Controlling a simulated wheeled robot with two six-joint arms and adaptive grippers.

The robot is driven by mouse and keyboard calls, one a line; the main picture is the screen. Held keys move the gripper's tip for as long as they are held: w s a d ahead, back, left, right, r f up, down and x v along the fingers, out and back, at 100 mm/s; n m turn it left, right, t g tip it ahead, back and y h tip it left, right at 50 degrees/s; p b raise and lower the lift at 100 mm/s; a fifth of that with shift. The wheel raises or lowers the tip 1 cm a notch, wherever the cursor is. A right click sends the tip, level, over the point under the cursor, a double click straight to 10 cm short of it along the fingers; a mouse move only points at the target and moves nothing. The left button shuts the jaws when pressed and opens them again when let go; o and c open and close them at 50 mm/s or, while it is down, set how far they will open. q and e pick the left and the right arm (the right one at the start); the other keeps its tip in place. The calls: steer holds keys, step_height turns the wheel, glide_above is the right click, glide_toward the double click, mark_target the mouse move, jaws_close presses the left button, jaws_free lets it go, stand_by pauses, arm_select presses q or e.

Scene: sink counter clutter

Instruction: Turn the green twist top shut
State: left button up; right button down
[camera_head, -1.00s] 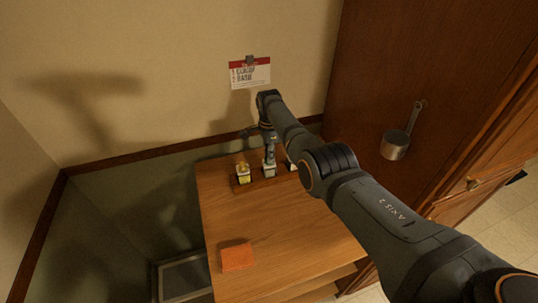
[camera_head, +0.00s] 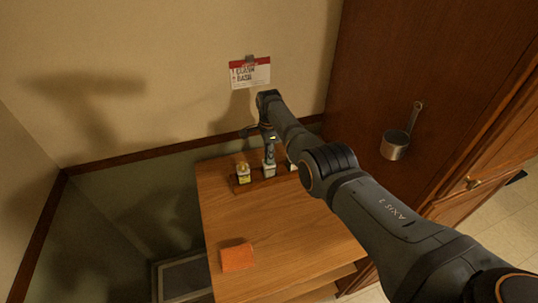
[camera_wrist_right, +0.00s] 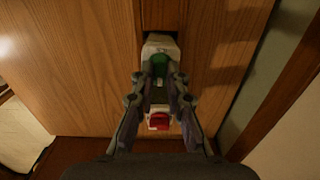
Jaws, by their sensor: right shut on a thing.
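The green twist top (camera_wrist_right: 160,62) sits on a pale bottle (camera_wrist_right: 158,40) in the right wrist view. The fingers of my right gripper (camera_wrist_right: 160,75) are closed on the top from both sides. In the head view the right gripper (camera_head: 269,155) points down over the middle bottle (camera_head: 269,171) on a wooden rack (camera_head: 256,182); the top is hidden there by the gripper. A small red part (camera_wrist_right: 159,121) shows between the fingers, lower in the wrist view. My left gripper is in neither view.
A bottle with a yellow top (camera_head: 243,173) stands left of the middle bottle, and another bottle (camera_head: 291,164) is partly hidden by my arm at right. An orange block (camera_head: 237,257) lies near the front left. The middle of the wooden counter (camera_head: 285,215) is clear. A saucepan (camera_head: 396,144) hangs at right.

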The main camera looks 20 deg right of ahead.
stand_by(0.8)
steer(key=c, duration=1.3)
jaws_free()
steer(key=shift+c, duration=0.2)
step_height(320, 180, up, 12)
